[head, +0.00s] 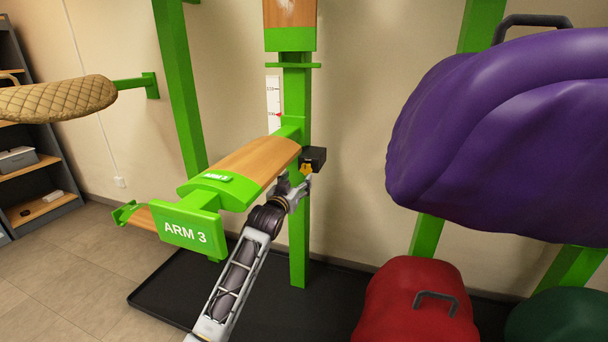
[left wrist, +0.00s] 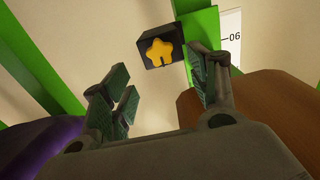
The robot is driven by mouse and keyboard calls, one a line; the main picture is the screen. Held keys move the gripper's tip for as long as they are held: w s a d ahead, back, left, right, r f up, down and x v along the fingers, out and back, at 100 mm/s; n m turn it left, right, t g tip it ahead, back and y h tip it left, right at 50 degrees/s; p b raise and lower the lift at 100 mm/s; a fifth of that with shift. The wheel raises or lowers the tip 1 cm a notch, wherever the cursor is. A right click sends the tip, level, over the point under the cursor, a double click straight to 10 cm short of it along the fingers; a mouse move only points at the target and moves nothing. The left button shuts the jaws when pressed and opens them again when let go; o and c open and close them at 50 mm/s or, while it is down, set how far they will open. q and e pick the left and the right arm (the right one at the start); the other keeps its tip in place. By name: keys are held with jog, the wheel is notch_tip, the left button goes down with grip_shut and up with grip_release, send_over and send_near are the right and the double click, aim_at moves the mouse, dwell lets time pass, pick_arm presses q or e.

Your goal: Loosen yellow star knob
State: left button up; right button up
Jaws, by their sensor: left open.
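The yellow star knob (left wrist: 159,52) sits on the face of a black block (left wrist: 148,60) on the green post in the left wrist view. In the head view the knob (head: 307,168) shows small and partly covered in front of the black block (head: 317,155). My left gripper (head: 300,183) is just below the knob there. In the left wrist view my left gripper (left wrist: 160,85) has its fingers spread, with the knob beyond the gap between them and nothing held. Whether a fingertip touches the knob cannot be told. My right gripper is not in view.
The wood-topped arm marked ARM 3 (head: 245,165) juts out beside my left gripper. A white scale (head: 273,100) is behind the post. A purple saddle (head: 500,140) hangs at right, above a red one (head: 415,305). A quilted tan pad (head: 58,98) is at left.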

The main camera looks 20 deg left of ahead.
aim_at(305, 170)
pick_arm(q)
jog(key=shift+w+b, duration=0.5)
jog(key=shift+w, duration=1.55)
jog(key=shift+w+d, duration=0.1)
jog(key=shift+w, duration=0.55)
jog(key=shift+w+b, duration=0.4)
jog(key=shift+w, duration=0.95)
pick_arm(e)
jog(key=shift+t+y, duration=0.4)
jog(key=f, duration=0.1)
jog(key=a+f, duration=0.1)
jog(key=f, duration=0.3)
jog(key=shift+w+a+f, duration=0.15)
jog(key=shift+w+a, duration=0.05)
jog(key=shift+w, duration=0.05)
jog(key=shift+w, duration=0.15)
pick_arm(q)
jog(key=c, duration=1)
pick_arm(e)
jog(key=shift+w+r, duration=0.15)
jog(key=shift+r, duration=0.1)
